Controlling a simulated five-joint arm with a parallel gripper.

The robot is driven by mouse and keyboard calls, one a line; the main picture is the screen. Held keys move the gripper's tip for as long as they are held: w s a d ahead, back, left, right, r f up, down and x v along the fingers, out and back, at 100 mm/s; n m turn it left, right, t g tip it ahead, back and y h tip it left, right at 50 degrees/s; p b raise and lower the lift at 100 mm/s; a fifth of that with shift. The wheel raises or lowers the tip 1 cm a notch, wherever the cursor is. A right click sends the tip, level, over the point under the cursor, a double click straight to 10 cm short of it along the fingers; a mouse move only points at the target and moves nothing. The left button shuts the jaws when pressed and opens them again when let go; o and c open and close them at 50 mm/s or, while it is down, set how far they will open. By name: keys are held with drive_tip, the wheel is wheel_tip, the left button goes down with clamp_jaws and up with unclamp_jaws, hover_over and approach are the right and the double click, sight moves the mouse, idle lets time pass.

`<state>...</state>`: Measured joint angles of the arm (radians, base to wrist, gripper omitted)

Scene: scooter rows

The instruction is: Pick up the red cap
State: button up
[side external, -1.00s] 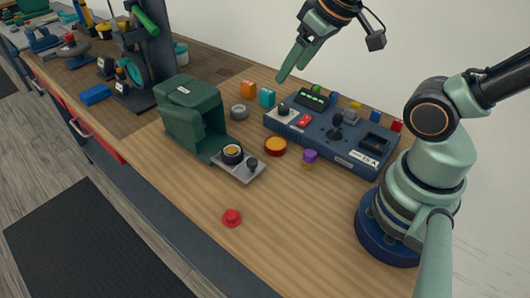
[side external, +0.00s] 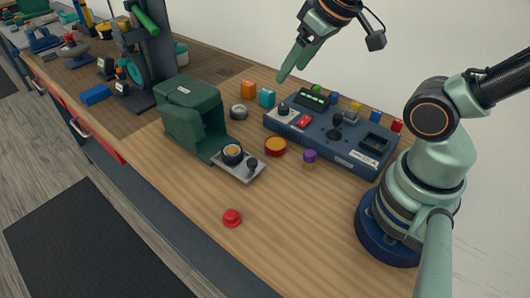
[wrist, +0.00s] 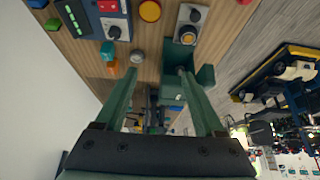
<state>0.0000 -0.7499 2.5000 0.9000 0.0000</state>
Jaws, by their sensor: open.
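The red cap (side external: 232,217) lies on the wooden bench near its front edge, with clear wood around it. In the wrist view a small piece of red (wrist: 244,2), probably the same cap, is cut off by the top edge. My gripper (side external: 291,74) is high up at the back of the bench, above and behind the blue control box, far from the cap. Its two green fingers are apart and empty, and they also show in the wrist view (wrist: 158,73).
A dark green housing (side external: 193,110) with a grey knob plate (side external: 240,174) stands behind the cap. The blue control box (side external: 345,140), a yellow-topped red button (side external: 276,146) and a purple-topped piece (side external: 309,157) lie farther right.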

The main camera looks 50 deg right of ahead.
idle(0.5)
drive_tip(key=m+g, duration=0.6)
drive_tip(key=m, duration=1.2)
approach(232, 213)
wheel_tip(232, 213, down, 9)
drive_tip(key=shift+s+r, duration=0.15)
clamp_jaws()
